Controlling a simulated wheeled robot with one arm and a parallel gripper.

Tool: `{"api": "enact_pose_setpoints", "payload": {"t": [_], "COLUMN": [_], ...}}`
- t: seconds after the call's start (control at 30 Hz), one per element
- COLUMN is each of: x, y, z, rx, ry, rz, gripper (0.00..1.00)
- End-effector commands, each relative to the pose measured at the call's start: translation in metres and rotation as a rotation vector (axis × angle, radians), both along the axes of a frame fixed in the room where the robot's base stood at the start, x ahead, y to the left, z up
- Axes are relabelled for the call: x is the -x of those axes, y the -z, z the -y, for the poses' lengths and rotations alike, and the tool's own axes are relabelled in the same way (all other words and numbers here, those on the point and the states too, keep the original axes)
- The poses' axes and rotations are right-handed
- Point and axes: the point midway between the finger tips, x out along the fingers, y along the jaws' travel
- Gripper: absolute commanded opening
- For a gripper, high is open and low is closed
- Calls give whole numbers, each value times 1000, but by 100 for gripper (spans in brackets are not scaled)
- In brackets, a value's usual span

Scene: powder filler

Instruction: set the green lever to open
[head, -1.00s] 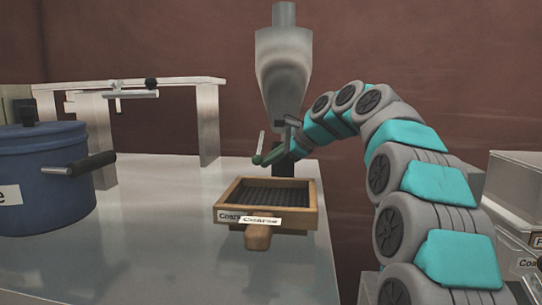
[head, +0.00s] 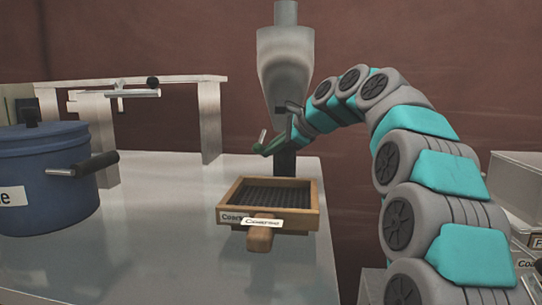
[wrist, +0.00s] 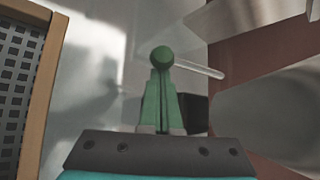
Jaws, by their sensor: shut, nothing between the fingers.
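The green lever shows in the head view as a green shape ending in a round knob (head: 258,148), in front of the grey hopper (head: 285,65). In the wrist view the round green knob (wrist: 162,58) sits at the tips of my gripper. A pale thin rod (wrist: 200,69) runs right from behind the knob; in the head view it stands up near the knob. My gripper (wrist: 161,85) is shut and empty, its narrow green-looking fingers pointing at the knob. They look to be against it, but I cannot tell contact for sure. The far end of the lever is hidden.
A wooden sieve tray (head: 226,193) labelled Coarse stands on the grey table (head: 150,255) below the lever. A blue pot (head: 45,190) with a dark handle stands at left. A white stand (head: 210,135) is behind. Labelled boxes (head: 520,180) are at right.

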Motion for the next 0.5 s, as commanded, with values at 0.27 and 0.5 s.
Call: {"api": "enact_pose_setpoints", "payload": {"t": [0.27, 0.5], "x": [2, 4], "y": [-27, -43], "z": [-2, -2], "rx": [0, 0], "ry": [-2, -2], "rz": [0, 1], "gripper": [0, 0]}}
